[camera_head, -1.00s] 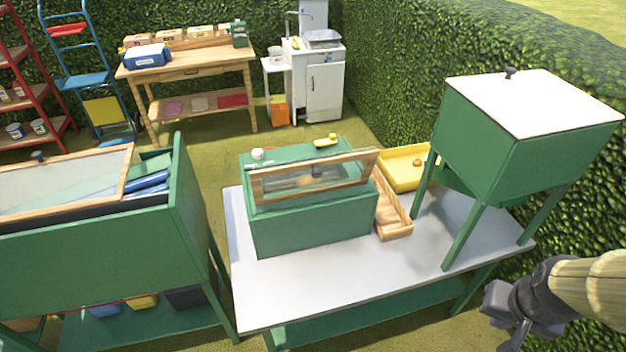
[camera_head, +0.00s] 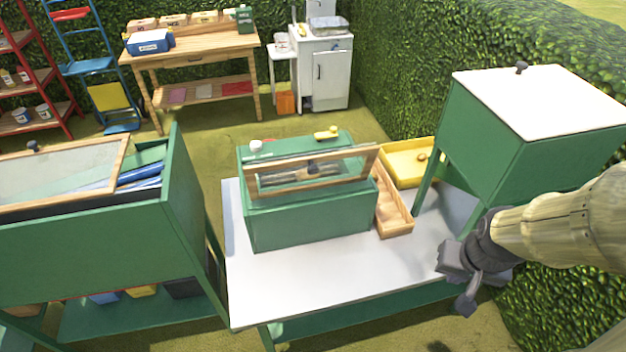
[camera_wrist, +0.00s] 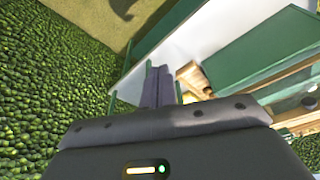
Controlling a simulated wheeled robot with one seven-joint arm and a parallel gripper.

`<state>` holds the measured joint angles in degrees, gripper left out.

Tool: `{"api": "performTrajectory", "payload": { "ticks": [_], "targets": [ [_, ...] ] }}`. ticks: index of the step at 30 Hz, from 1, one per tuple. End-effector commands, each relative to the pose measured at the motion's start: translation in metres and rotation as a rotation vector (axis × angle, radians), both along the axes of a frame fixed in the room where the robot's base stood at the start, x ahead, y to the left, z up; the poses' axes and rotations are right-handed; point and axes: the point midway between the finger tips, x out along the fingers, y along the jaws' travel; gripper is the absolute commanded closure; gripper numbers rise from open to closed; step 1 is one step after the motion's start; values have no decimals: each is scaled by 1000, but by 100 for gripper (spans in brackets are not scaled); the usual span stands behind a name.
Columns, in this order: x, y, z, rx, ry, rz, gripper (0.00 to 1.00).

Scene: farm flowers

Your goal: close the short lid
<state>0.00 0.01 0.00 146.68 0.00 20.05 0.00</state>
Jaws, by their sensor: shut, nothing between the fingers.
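A small green box (camera_head: 310,218) stands on the white-topped table. Its short lid (camera_head: 312,172), a glass pane in a wooden frame, is raised and tilted above the box top, so it stands open. My gripper (camera_head: 458,284) is shut and empty, over the right part of the table's front edge, to the right of the box and apart from it. In the wrist view, my closed fingers (camera_wrist: 156,84) point toward the white tabletop, and a green box wall (camera_wrist: 265,55) shows to their right.
A green box on legs (camera_head: 480,140) with a white lid stands at the table's right, close to my arm. A wooden tray (camera_head: 393,222) and yellow tray (camera_head: 405,170) lie beside the small box. A larger green bin (camera_head: 80,240) stands left. The front tabletop (camera_head: 330,275) is clear.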

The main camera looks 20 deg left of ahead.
Motion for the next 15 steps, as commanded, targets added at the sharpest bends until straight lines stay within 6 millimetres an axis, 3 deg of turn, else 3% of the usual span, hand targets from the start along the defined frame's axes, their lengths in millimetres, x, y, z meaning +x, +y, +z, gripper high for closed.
{"api": "performTrajectory", "payload": {
  "ticks": [8, 15],
  "targets": [
    [6, 5, -9, -6, -29, 43, 100],
    [46, 36, -47, -64, -240, 322, 100]
  ]
}}
